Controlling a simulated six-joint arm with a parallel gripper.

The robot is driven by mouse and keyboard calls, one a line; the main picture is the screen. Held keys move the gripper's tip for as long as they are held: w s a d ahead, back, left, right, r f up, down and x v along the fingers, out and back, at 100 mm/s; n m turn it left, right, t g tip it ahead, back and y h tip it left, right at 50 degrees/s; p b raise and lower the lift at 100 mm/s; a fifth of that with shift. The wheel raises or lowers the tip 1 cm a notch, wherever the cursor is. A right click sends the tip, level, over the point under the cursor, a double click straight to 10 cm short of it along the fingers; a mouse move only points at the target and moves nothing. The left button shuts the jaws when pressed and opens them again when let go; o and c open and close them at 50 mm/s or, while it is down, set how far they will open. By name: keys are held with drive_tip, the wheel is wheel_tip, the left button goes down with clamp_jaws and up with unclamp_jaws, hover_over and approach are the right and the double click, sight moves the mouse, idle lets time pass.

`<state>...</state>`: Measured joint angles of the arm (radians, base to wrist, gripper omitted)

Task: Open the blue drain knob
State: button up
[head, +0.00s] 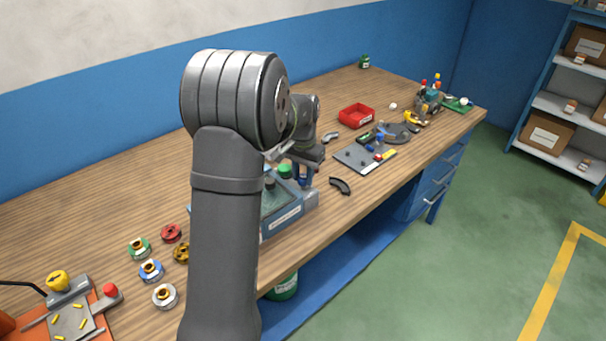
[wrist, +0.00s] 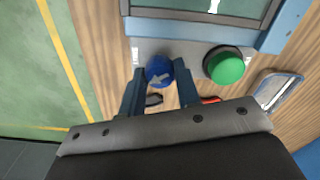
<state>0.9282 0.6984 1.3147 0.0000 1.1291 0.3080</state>
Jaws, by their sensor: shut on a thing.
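The blue drain knob (wrist: 159,72) is round with a pale arrow on its face. It sits on the grey end ledge of a blue-framed basin, next to a larger green knob (wrist: 226,66). My gripper (wrist: 160,82) is around the blue knob, with one finger on each side, shut on it. In the head view my gripper (head: 304,178) is at the far right end of the basin (head: 285,222). The green knob also shows there (head: 285,170). My arm hides much of the basin in that view.
A black curved handle (head: 340,186) lies close to the right of my gripper. Farther back are a grey board (head: 364,160) and a red bin (head: 356,116). Coloured spools, such as a red one (head: 171,232), lie left of my arm. The bench's front edge is near.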

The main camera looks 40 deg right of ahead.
sight(303, 176)
drive_tip(key=n, duration=0.5)
drive_tip(key=shift+n, duration=0.3)
drive_tip(key=n, duration=0.5)
drive_tip(key=shift+n, duration=0.4)
drive_tip(key=o, duration=1)
drive_tip(key=shift+r, duration=0.1)
wheel_tip(303, 176, up, 17)
drive_tip(key=shift+r, duration=0.15)
wheel_tip(303, 176, down, 18)
drive_tip(key=shift+r, duration=0.2)
idle(0.6)
